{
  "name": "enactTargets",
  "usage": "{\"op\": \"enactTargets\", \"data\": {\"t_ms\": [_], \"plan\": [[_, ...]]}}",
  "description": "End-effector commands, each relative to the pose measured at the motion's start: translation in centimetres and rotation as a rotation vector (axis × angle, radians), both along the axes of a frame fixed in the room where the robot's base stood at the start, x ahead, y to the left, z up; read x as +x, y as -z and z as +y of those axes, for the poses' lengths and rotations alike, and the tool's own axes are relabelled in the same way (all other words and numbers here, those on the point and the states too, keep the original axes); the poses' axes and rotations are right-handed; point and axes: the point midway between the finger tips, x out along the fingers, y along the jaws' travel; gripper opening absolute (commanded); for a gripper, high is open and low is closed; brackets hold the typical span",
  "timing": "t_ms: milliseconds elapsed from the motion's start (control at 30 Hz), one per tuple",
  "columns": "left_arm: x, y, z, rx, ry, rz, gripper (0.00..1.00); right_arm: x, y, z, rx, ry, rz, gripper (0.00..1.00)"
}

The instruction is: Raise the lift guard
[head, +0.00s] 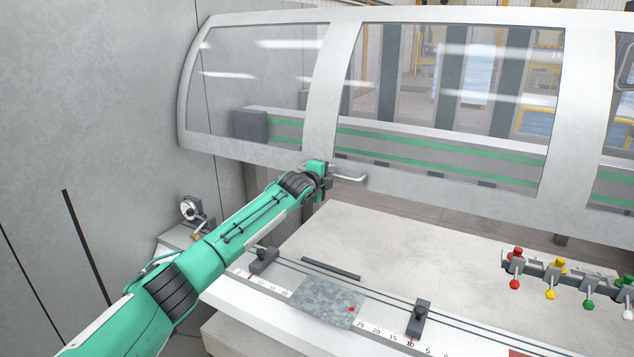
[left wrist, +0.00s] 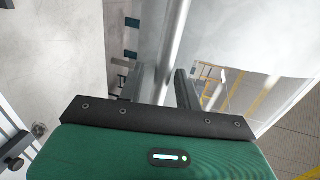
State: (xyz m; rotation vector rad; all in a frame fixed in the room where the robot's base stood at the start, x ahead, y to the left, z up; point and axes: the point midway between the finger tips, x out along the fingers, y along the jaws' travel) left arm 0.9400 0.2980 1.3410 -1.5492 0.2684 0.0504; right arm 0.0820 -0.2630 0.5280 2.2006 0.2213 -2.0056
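The lift guard (head: 324,85) is a pale curved frame with clear panes, spanning the machine above the table. Its grey bar handle (head: 350,179) sticks out at the lower edge. My left gripper (head: 322,178) is at the left end of this handle, by the guard's lower edge. In the left wrist view a round metal bar (left wrist: 174,45) runs up from my left gripper (left wrist: 172,92), close to its fingers. The green gripper body hides the fingers' lower part, so its grip on the bar is unclear. My right gripper is out of view.
The pale table (head: 430,245) lies below the guard, with a metal sheet (head: 327,300) at its front. Coloured-knob levers (head: 516,268) stand at the right. A grey wall (head: 95,110) and a dial fixture (head: 190,208) are at the left.

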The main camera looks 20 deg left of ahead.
Motion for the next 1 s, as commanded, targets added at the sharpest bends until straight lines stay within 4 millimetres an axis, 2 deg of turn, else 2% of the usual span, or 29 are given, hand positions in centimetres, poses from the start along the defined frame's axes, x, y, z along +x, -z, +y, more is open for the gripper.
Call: {"op": "enactTargets", "data": {"t_ms": [367,800,1000], "plan": [[-4.2,-0.5,0.7,0.002,0.0,-0.002,0.34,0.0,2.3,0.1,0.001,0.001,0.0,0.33],[-10.5,-1.8,1.5,0.002,0.0,-0.001,0.34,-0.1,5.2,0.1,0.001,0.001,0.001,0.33],[-12.3,-2.4,1.8,0.001,-0.001,0.0,0.34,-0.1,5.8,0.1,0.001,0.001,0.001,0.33]]}}
